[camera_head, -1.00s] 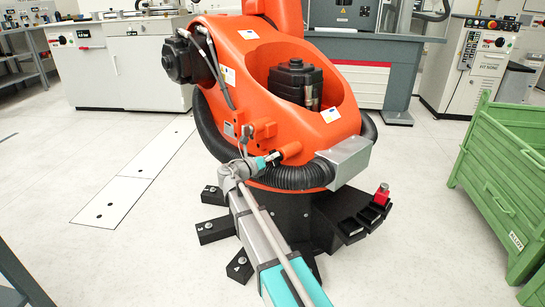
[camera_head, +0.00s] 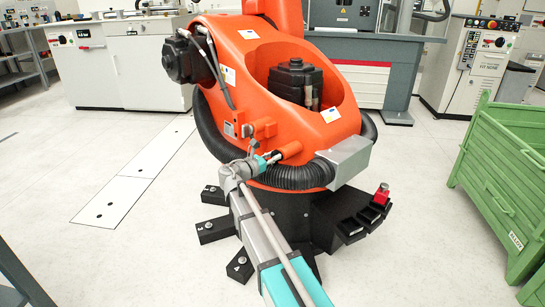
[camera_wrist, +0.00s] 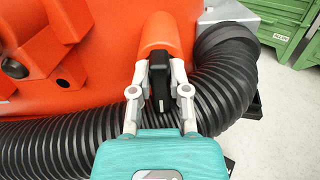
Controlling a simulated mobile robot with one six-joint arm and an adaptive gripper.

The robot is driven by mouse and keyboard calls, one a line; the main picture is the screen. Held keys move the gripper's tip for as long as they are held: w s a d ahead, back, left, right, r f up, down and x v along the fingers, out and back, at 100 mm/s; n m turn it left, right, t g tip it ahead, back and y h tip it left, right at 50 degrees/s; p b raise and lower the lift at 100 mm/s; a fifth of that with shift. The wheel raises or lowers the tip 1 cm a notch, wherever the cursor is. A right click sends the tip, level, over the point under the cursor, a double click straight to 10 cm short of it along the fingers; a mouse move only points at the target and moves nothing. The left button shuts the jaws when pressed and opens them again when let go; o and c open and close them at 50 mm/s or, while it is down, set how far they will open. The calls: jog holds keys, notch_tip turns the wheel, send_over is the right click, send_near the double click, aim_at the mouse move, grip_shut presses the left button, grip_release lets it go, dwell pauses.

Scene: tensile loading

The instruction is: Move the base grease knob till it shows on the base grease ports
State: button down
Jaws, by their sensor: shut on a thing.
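The base grease knob (camera_wrist: 158,78) is a black pointer knob with a small white mark at its lower end. It sits at the end of an orange cylinder (camera_wrist: 157,34) on the orange robot's base. My gripper (camera_wrist: 160,68) is shut on the knob, one finger on each side. In the head view my gripper (camera_head: 277,157) meets the orange cylinder (camera_head: 291,149) low on the robot's front. The knob is too small and covered to make out there. I cannot make out the base grease ports marking in either view.
A black ribbed hose (camera_wrist: 225,80) curves close around the right and below my gripper. Orange brackets (camera_wrist: 45,40) stick out at the left. A grey box (camera_head: 350,162) and a green crate (camera_head: 500,190) stand to the right. The floor at the left is mostly clear.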

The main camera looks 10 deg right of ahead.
jog(key=m, duration=0.4)
jog(key=shift+d+m, duration=0.3)
jog(key=shift+f+m, duration=0.1)
jog(key=shift+m, duration=1.6)
jog(key=c, duration=0.6)
grip_release()
jog(key=shift+d, duration=0.1)
jog(key=shift+s+f, duration=0.1)
jog(key=shift+s, duration=0.1)
jog(key=v, duration=1.2)
jog(key=shift+w, duration=0.15)
